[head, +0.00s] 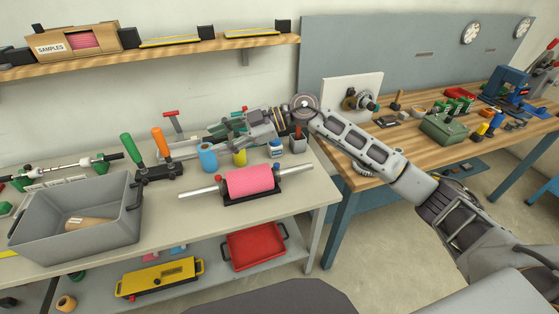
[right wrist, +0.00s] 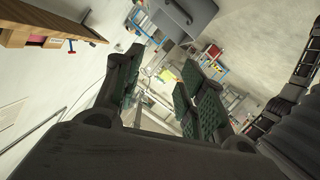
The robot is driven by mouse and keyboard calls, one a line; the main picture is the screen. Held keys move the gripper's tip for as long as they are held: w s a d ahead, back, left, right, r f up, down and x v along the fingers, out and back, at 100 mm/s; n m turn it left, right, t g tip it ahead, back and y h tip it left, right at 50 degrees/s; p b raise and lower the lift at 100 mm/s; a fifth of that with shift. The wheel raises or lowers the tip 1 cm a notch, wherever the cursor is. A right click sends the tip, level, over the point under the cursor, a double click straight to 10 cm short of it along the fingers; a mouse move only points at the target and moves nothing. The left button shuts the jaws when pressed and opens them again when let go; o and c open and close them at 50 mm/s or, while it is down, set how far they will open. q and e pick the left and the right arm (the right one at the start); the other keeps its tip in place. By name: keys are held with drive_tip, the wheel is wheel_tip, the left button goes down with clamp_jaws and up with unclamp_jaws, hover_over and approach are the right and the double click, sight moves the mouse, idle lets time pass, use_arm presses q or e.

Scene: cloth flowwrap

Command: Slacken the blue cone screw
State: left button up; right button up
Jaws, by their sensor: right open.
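A second, silver shaft with a pink roll (head: 250,180) rests on a black stand at the front right of the bench. My right gripper (head: 212,138) is over the back of the bench, behind the blue roll (head: 207,157), pointing left. Its green-padded fingers stand apart and empty in the right wrist view (right wrist: 160,78). My left gripper is not in view.
A grey bin (head: 82,212) holding a brown roll stands at the bench's front left. Green and orange handles (head: 157,140) stand upright beside it. A yellow roll (head: 239,157) and a small blue-labelled jar (head: 276,148) are close by. A wooden shelf (head: 160,55) hangs above.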

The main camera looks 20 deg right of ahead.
drive_tip(key=w+d+f+m+h, duration=0.25)
drive_tip(key=d+h, duration=0.35)
drive_tip(key=d, duration=0.4)
drive_tip(key=m+h, duration=0.3)
drive_tip(key=h, duration=0.1)
approach(277, 164)
drive_tip(key=w+v, duration=0.1)
drive_tip(key=v, duration=0.5)
drive_tip(key=shift+s+a+n+g, duration=0.15)
drive_tip(key=shift+n+g, duration=0.1)
drive_tip(key=shift+g, duration=0.15)
drive_tip(key=shift+a+f, duration=0.1)
drive_tip(key=x, duration=1.3)
drive_tip(key=shift+f, duration=0.4)
drive_tip(key=shift+c, duration=0.4)
clamp_jaws()
